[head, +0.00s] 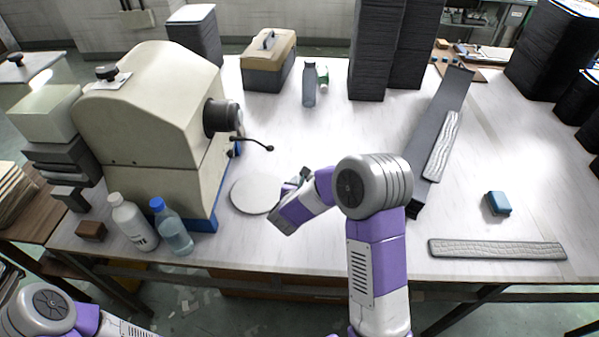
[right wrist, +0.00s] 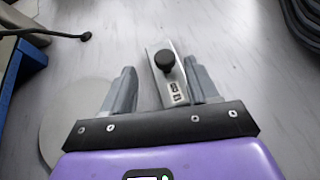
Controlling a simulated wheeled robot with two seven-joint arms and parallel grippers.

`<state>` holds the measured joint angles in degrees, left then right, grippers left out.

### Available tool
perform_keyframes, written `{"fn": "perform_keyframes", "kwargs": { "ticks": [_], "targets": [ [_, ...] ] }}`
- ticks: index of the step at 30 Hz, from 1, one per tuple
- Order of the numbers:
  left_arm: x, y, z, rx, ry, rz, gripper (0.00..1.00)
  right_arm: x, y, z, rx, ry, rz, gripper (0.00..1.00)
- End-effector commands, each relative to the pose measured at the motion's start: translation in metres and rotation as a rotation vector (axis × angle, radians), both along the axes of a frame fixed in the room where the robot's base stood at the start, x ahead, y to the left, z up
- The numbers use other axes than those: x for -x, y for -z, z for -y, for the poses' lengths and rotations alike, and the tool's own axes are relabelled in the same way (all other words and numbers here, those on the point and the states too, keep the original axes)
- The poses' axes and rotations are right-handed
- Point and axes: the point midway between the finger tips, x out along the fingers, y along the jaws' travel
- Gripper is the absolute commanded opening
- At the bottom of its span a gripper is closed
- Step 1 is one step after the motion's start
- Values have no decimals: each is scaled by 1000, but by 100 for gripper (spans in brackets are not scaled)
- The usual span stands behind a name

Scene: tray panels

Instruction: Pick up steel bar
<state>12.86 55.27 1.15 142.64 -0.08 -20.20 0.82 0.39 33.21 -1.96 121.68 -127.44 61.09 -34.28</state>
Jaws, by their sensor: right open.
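A short pale steel bar (right wrist: 172,88) with a round black knob and a small dark marking lies on the white table in the right wrist view. My right gripper (right wrist: 163,80) is open, with one finger on each side of the bar. The right finger is close to the bar and the left finger is clearly apart from it. In the head view my right gripper (head: 291,183) is low over the table, beside a round grey disc (head: 256,194). The bar is mostly hidden there. My left gripper is out of view.
A cream machine (head: 150,110) with a black lever stands at left, two bottles (head: 172,228) before it. A dark tray panel (head: 440,115) and textured grey strips (head: 495,250) lie at right, near a blue block (head: 498,203). Black stacks (head: 370,50) stand behind.

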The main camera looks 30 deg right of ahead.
Motion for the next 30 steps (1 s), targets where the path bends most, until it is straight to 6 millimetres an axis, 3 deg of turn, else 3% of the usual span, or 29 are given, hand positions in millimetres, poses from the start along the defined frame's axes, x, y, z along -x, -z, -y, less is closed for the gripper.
{"fn": "perform_keyframes", "kwargs": {
  "ticks": [13, 18, 25, 26, 30],
  "targets": [
    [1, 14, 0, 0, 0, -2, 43, -33, 33, 34, 0, 4, -1, 59],
    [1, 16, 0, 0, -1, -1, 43, -44, 38, 44, -1, 2, -1, 59],
    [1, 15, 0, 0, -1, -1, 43, -46, 38, 44, 0, 1, -1, 59],
    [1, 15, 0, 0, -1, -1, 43, -46, 38, 44, 0, 1, -1, 57],
    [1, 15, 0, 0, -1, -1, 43, -46, 38, 44, 0, 1, -1, 36]
  ]
}}
